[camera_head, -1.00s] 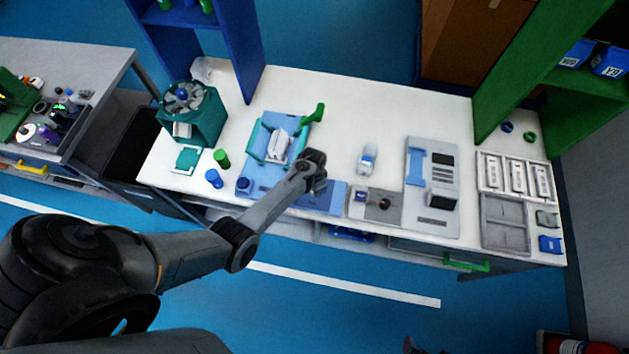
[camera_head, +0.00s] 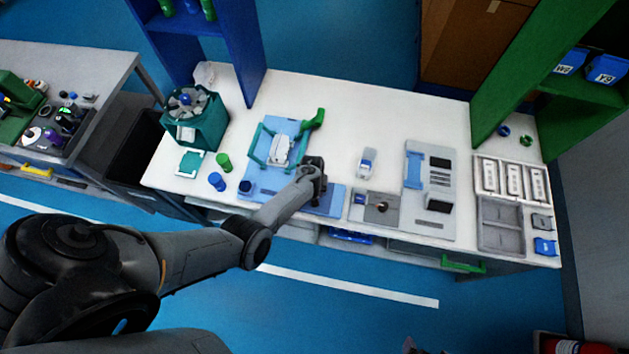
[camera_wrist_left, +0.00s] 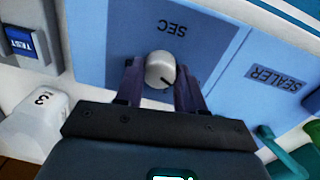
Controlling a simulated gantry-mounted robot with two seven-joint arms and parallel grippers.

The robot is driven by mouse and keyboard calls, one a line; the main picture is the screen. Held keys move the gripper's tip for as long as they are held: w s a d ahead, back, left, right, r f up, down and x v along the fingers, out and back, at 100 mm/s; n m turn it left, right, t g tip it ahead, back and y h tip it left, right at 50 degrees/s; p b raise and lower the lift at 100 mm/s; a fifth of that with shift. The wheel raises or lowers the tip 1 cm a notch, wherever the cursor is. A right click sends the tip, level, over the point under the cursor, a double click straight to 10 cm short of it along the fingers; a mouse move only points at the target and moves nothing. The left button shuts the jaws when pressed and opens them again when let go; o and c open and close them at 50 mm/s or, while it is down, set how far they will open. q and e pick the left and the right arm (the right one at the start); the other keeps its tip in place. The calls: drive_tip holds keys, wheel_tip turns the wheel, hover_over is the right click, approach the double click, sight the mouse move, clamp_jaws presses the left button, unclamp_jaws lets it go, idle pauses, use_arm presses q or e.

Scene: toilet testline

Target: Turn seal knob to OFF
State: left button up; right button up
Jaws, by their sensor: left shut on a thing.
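The seal knob (camera_wrist_left: 158,68) is a small round grey knob on a blue panel in the left wrist view. A dark mark on its face points toward the picture's lower right. A SEC label (camera_wrist_left: 172,29) lies beside it, upside down in this view. My left gripper (camera_wrist_left: 160,78) has one finger on each side of the knob and is shut on it. In the head view my left gripper (camera_head: 318,188) is over the front of the blue sealer (camera_head: 265,182), and the knob is hidden there. My right gripper is not in view.
In the left wrist view, a blue TEST button (camera_wrist_left: 20,41) and a white part (camera_wrist_left: 35,122) lie left of the knob. In the head view, a green lever (camera_head: 314,121) stands behind the gripper. A small grey unit (camera_head: 374,207) is to its right.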

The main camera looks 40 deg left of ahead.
use_arm(q)
drive_tip(key=shift+n, duration=0.9)
drive_tip(key=o, duration=1)
drive_tip(key=shift+o, duration=0.2)
drive_tip(key=shift+r, duration=0.1)
drive_tip(key=shift+r, duration=0.3)
wheel_tip(320, 180, up, 10)
drive_tip(key=p, duration=0.3)
drive_tip(key=shift+s+a, duration=0.15)
drive_tip(key=shift+s, duration=0.05)
